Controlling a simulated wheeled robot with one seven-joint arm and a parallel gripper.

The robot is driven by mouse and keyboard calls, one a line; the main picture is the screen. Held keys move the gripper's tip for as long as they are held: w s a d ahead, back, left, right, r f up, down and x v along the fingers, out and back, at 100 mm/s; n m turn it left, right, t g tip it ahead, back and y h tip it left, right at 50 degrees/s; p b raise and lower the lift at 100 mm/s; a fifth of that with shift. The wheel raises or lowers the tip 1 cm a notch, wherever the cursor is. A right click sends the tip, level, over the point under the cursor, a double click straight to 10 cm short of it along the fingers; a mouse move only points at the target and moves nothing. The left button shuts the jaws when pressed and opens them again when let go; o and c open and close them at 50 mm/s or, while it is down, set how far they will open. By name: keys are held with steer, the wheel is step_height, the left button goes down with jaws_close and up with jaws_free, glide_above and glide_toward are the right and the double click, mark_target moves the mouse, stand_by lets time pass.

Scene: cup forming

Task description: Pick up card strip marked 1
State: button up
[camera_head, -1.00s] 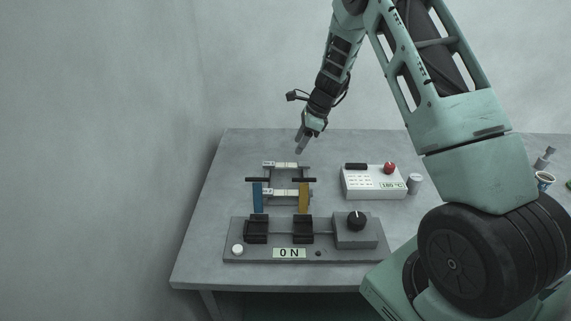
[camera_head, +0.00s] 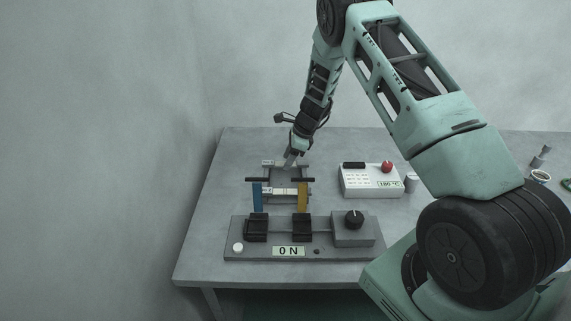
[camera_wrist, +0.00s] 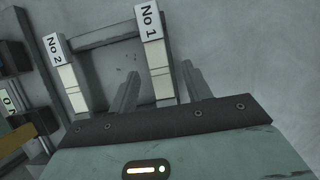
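The card strip marked No 1 (camera_wrist: 153,50) is a pale strip with a printed end tab, lying across a dark rack (camera_wrist: 108,33). In the head view it is the back strip (camera_head: 268,163), partly hidden by my gripper. My gripper (camera_head: 289,164) points down at this strip. In the wrist view my gripper (camera_wrist: 158,88) is open, with one finger on each side of the strip and gaps visible. A second strip marked No 2 (camera_wrist: 58,60) lies on the rack's other side, nearer the machine in the head view (camera_head: 283,191).
A grey machine with an ON display (camera_head: 289,251) and a black knob stands in front of the rack. A white control box (camera_head: 370,181) with a red button is to the right. Table left is clear.

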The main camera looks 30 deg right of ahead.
steer(key=c, duration=0.9)
